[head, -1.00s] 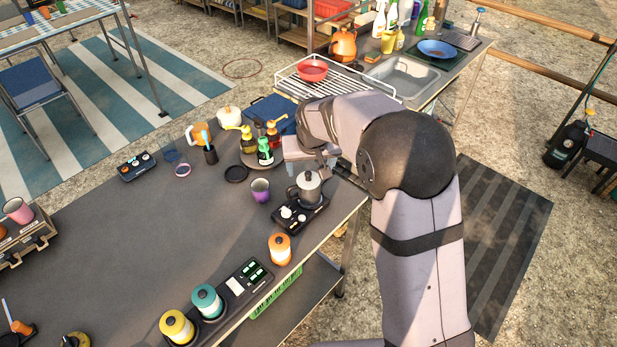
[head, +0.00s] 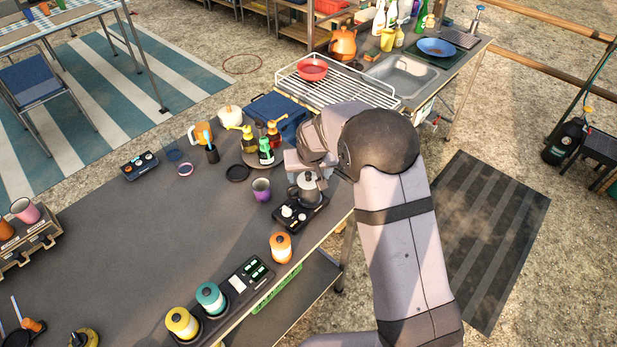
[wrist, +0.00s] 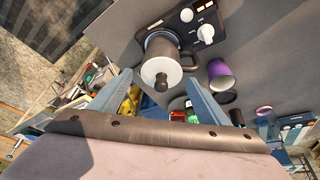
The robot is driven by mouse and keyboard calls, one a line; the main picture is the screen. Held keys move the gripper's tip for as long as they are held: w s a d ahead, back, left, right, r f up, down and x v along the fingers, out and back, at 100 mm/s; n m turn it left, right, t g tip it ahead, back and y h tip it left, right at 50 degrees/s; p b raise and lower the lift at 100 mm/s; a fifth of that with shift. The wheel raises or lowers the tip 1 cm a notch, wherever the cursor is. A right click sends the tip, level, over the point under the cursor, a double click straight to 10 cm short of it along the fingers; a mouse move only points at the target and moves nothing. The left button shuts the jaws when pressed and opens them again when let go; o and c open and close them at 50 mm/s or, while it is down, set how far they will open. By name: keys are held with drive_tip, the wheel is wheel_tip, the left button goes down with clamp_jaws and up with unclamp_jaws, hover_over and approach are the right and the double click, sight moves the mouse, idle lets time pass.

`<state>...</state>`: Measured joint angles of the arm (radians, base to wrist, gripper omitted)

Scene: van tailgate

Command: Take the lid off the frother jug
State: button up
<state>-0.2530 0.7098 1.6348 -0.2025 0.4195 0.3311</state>
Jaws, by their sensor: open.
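The frother jug (head: 304,193) is a grey metal jug standing on a small black base with white knobs (head: 300,215) near the table's right edge. In the wrist view the jug (wrist: 160,42) shows its pale round lid (wrist: 161,70) with a dark knob (wrist: 161,84) on top, and a handle to the right. The lid is on the jug. My gripper (wrist: 165,85) is open, its two blue-grey fingers apart on either side of the lid knob in the picture. Nothing is between them in contact that I can see. In the head view my wrist partly hides the lid.
A purple cup (head: 261,189) stands left of the jug. Pump bottles (head: 265,152) stand behind it on a round tray. An orange-lidded canister (head: 280,247) stands in front.

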sight(309, 175)
drive_tip(key=shift+s, duration=0.15)
drive_tip(key=c, duration=1.5)
drive_tip(key=shift+s, duration=0.1)
clamp_jaws()
drive_tip(key=shift+f, duration=0.15)
drive_tip(key=shift+s, duration=0.15)
drive_tip(key=shift+d, duration=0.1)
drive_tip(key=shift+w+r+b, duration=0.25)
drive_tip(key=shift+r+b, duration=0.1)
drive_tip(key=shift+r, duration=0.1)
wheel_tip(309, 175, up, 10)
drive_tip(key=b, duration=0.2)
drive_tip(key=shift+f, duration=0.25)
